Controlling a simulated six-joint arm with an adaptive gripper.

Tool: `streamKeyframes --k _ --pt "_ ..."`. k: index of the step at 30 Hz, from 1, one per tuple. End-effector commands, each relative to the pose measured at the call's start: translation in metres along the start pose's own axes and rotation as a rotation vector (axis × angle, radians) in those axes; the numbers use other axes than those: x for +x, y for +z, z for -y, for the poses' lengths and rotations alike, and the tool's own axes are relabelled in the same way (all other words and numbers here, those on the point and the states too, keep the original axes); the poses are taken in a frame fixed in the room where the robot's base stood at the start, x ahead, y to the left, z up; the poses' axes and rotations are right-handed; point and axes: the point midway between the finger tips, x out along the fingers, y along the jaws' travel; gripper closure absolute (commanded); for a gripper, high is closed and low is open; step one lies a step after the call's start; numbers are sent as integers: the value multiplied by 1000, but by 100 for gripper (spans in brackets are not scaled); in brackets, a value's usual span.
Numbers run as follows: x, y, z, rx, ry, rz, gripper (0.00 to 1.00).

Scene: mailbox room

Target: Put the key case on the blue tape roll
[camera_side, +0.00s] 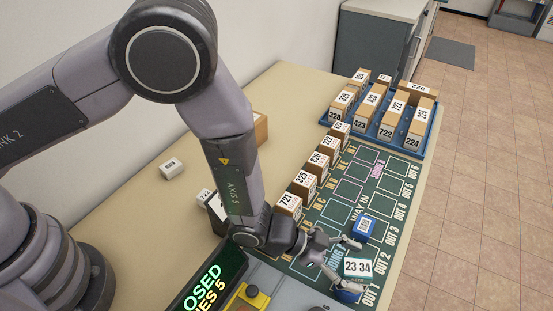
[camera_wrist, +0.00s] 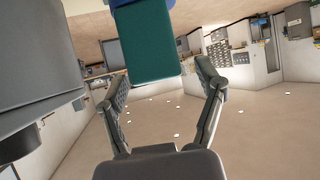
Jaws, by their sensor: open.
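The key case (camera_side: 357,268), a small teal box with a white label reading 23 34, sits at the near right of the green mat. It appears to rest on a blue round thing (camera_side: 348,296), seemingly the blue tape roll, mostly hidden by the case and a finger. In the wrist view, the teal case (camera_wrist: 152,45) adjoins a blue edge (camera_wrist: 182,16) at the top. My gripper (camera_side: 347,264) is open and nearly level, its fingers on either side of the case.
A blue labelled box (camera_side: 363,228) stands just beyond the far finger. A row of cartons (camera_side: 304,184) lines the mat's left side. A blue tray (camera_side: 429,136) of cartons stands at the back. A sign (camera_side: 210,284) and a yellow-button panel (camera_side: 252,297) are near the front.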

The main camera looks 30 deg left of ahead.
Motion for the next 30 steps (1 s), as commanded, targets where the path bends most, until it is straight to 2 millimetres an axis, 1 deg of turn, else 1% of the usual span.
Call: streamKeyframes --k 2,5,12,16,19,23,26,29,30 --pt "-4 -2 0 0 0 1 31" --pt "-17 -2 1 -1 -1 1 31" --pt "-71 -2 1 -3 -2 1 31" --pt "-96 -2 1 -2 -2 1 31" --pt "-110 -2 0 -2 -1 1 31" --pt "-121 -4 3 0 -7 2 31" --pt "-132 -16 20 -1 -51 19 31" --pt "-158 -38 57 -15 -151 68 31" --pt "-175 -48 76 -29 -205 97 31"
